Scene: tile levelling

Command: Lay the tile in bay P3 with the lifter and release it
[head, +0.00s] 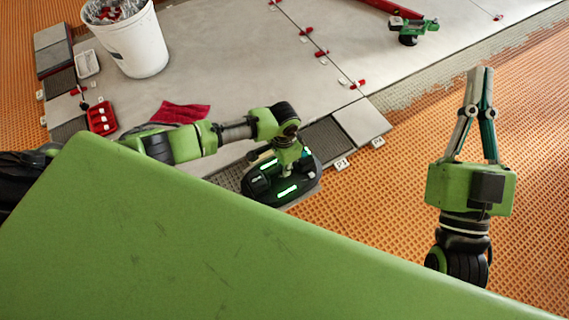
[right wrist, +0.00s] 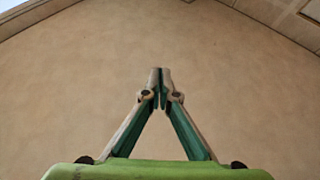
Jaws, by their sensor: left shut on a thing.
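The lifter (head: 262,188), a black oval device with lit green strips, sits low at the near edge of the tiled floor. My left gripper (head: 292,148) is shut on its top; the fingers are mostly hidden by the wrist. A thin grey edge, seemingly the tile (head: 306,196), shows under the lifter; the rest is hidden. I cannot tell whether it rests on the floor or hangs just above. A label seeming to read P1 (head: 341,163) stands right of the lifter. I cannot make out a P3 label. My right gripper (head: 481,72) is shut and empty, pointing up; its closed fingertips show in the right wrist view (right wrist: 161,75).
A dark ridged bay (head: 326,136) and a grey tile (head: 360,121) lie right of the lifter. A white bucket (head: 135,45), red cloth (head: 183,110) and red tray (head: 101,117) stand left. A green-black tool (head: 410,28) lies at the back. My green body hides the foreground.

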